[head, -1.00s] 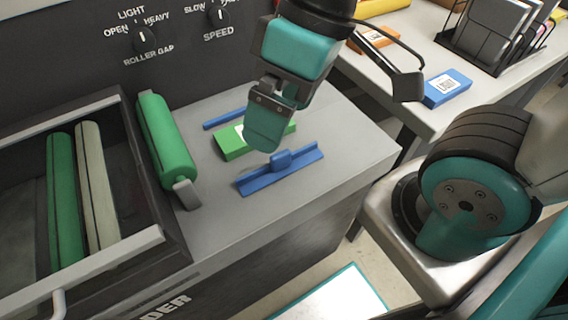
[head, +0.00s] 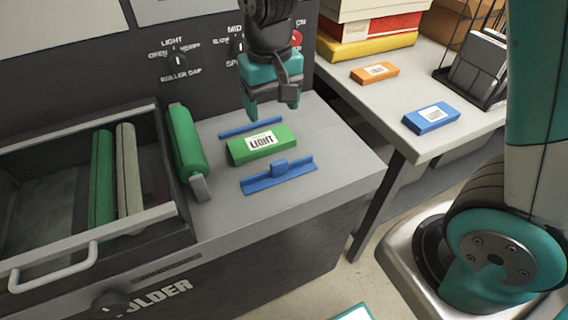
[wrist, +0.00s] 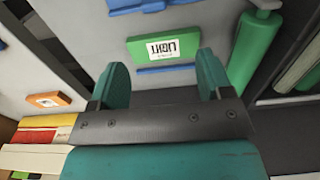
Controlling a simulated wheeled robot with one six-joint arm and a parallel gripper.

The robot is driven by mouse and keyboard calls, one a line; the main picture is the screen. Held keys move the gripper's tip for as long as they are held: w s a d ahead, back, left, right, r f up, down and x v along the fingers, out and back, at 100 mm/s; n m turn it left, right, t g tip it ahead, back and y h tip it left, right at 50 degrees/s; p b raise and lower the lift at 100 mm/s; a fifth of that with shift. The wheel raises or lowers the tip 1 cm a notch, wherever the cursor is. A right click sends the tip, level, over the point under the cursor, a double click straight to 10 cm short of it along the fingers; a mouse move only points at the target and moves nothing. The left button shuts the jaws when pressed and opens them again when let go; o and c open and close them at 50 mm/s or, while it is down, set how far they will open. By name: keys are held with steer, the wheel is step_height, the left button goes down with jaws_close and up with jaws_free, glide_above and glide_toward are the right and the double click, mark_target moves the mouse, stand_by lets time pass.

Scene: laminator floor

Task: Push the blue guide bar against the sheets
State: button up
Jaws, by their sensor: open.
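The blue guide bar (head: 279,176), with a raised block at its middle, lies on the grey top near its front edge. It also shows at the top of the wrist view (wrist: 150,7), partly cut off. The sheets are a green pack labelled LIGHT (head: 262,145), lying flat behind the guide bar; a strip of grey surface shows between them. A thin blue bar (head: 251,128) lies just behind the pack and also shows in the wrist view (wrist: 166,69). My gripper (head: 272,107) is open and empty, above the rear of the surface near the thin bar.
A side table at right holds an orange pack (head: 375,73), a blue pack (head: 431,117) and a rack. The grey surface right of the guide bar is clear.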

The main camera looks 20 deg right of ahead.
mark_target(279, 161)
steer(key=f, duration=1.1)
steer(key=d+f+p, duration=0.1)
steer(key=f, duration=0.4)
steer(key=shift+d+f, duration=0.1)
steer(key=shift+f, duration=0.1)
